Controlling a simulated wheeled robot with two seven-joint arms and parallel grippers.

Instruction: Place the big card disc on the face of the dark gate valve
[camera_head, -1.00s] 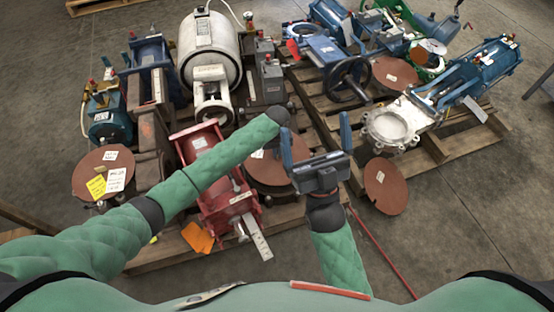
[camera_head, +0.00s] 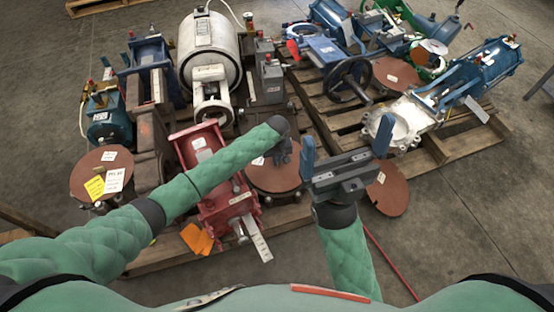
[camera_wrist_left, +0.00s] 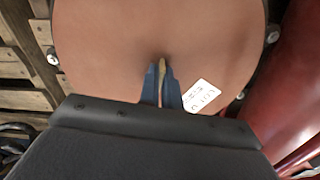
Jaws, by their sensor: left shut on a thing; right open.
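The big brown card disc (camera_head: 268,179) lies roughly flat at the centre, beside the red valve. In the left wrist view the disc (camera_wrist_left: 110,40) fills the upper picture, with a white label on it. My left gripper (camera_head: 284,158) is over the disc. Its fingers (camera_wrist_left: 162,68) are closed together at the disc's middle, on a thin part there. Bolt ends show around the disc's rim, so it lies over or just above a bolted flange; contact cannot be told. A dark grey valve body (camera_head: 268,82) stands behind. My right gripper (camera_head: 346,148) is open and empty.
A red valve (camera_head: 205,160) stands close left of the disc. Other brown discs lie at left (camera_head: 88,178), at right (camera_head: 394,196) and on the right pallet (camera_head: 393,72). A white tank (camera_head: 208,50) and blue valves crowd the pallets. Floor at lower right is mostly clear.

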